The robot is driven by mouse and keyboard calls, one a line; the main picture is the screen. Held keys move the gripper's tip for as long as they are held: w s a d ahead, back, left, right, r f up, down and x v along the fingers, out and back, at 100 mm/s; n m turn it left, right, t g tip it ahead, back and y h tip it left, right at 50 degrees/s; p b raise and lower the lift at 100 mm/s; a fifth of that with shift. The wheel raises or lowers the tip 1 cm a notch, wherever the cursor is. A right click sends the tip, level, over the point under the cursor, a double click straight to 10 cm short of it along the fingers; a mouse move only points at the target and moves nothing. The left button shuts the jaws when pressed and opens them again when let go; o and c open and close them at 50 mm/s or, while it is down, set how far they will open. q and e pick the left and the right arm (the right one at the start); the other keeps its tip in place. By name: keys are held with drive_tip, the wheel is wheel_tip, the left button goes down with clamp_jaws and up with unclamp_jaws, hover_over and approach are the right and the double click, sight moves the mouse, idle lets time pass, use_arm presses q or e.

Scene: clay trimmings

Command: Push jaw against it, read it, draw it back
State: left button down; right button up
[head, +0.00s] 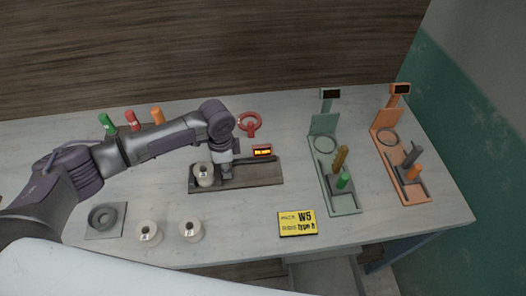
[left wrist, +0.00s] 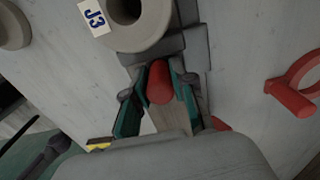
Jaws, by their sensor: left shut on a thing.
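A dark gauge base (head: 262,174) lies on the table, with a small lit red display (head: 262,151) at its back; its digits are too small to read. A pale ring-shaped roll (head: 204,180) stands at the left end of the base. In the left wrist view this roll (left wrist: 152,30) bears a "J3" tag and sits beside a grey block. My left gripper (head: 226,174) reaches down just right of the roll. In the left wrist view its fingers (left wrist: 160,88) are shut on a red knob (left wrist: 160,80). Whether the jaw touches the roll is unclear. My right gripper is not in view.
Two pale rolls (head: 149,233) (head: 190,231) and a grey square holder (head: 104,219) stand at the front left. Green (head: 345,200) and orange (head: 414,190) stands are at right. A red ring tool (head: 250,122) and coloured cylinders (head: 132,120) are behind.

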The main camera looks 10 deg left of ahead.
sight(239, 174)
use_arm(q)
drive_tip(key=shift+a, duration=0.25)
drive_tip(key=shift+w+d, duration=0.1)
drive_tip(key=shift+d, duration=0.65)
drive_tip(key=shift+w+d, duration=0.15)
drive_tip(key=shift+d, duration=0.2)
drive_tip(key=shift+w+d, duration=0.15)
drive_tip(key=shift+d, duration=0.55)
idle(0.5)
unclamp_jaws()
idle(0.3)
drive_tip(key=shift+p, duration=0.3)
